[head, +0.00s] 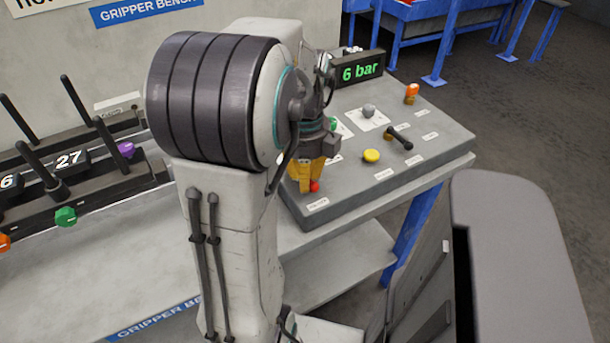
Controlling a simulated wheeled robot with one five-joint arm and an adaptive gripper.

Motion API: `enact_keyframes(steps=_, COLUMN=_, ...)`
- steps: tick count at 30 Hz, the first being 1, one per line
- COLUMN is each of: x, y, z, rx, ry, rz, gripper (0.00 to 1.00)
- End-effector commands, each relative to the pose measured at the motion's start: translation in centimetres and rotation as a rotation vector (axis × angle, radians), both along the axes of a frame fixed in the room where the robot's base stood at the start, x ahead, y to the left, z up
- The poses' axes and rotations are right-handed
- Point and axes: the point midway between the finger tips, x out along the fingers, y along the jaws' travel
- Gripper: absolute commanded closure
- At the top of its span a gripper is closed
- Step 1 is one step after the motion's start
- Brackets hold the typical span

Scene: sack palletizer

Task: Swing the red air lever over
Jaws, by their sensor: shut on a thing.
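My gripper (306,180), with yellow fingers, points down over the near left corner of the grey control panel (345,205). The fingers are shut on the red air lever (315,186). Only a small red end of the lever shows at the fingertips, just behind a white label on the panel. The rest of the lever and its pivot are hidden by the fingers, so its angle cannot be told.
The panel also bears a yellow button (372,156), a black lever (400,138), a grey knob (369,111) and an orange knob (411,92). A rack (80,195) with black rods and coloured knobs stands left.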

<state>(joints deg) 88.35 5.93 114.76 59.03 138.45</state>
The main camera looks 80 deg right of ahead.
Motion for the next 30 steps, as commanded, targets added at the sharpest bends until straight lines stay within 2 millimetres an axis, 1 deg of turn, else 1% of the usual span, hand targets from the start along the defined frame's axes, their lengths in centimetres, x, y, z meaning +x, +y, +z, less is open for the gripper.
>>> enact_keyframes(steps=1, x=0.06, y=0.46, z=-0.55, rx=0.020, ry=0.001, rz=0.004, gripper=1.00)
enact_keyframes(steps=19, x=0.05, y=0.47, z=-0.55, rx=0.021, ry=0.000, rz=0.003, gripper=1.00)
enact_keyframes(steps=20, x=0.05, y=0.47, z=-0.55, rx=0.021, ry=0.000, rz=0.003, gripper=0.80)
enact_keyframes(steps=28, x=0.00, y=0.29, z=-0.31, rx=0.012, ry=0.000, rz=0.000, gripper=0.56)
enact_keyframes(steps=29, x=0.00, y=0.27, z=-0.29, rx=0.011, ry=0.000, rz=0.000, gripper=0.53)
enact_keyframes(steps=30, x=-0.01, y=0.25, z=-0.26, rx=0.010, ry=0.000, rz=-0.001, gripper=0.53)
